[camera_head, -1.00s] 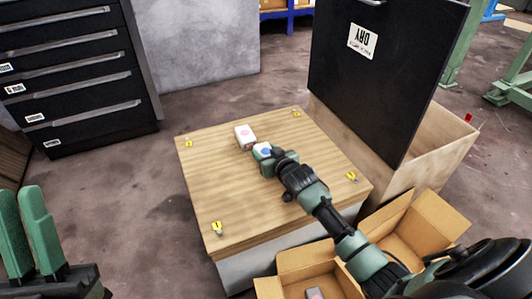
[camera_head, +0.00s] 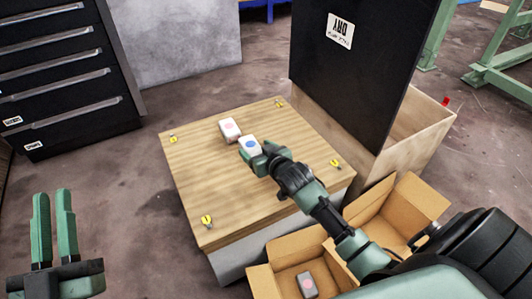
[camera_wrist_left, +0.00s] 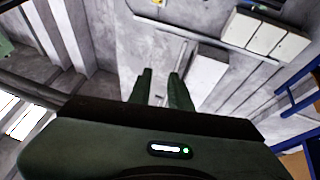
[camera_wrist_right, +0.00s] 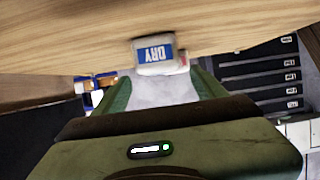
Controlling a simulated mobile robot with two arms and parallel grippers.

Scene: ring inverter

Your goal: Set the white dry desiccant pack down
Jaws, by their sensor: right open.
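The white desiccant pack with a blue dot (camera_head: 250,145) rests on the wooden table top (camera_head: 205,185). In the right wrist view its blue DRY label shows on the pack (camera_wrist_right: 155,54), close to the wood surface. My right gripper (camera_head: 262,153) is open at the near right side of this pack. In the right wrist view its fingers are spread wide, with the pack just beyond the gap between the tips. My left gripper (camera_head: 53,195) is open and empty, off the table at the lower left.
A white pack with a pink dot (camera_head: 230,129) stands just beyond the blue-dotted one. A grey pack (camera_head: 307,285) lies in an open cardboard box (camera_head: 260,284). A wooden bin (camera_head: 424,128) with a raised black DRY panel (camera_head: 350,85) stands right of the table. The table's left half is clear.

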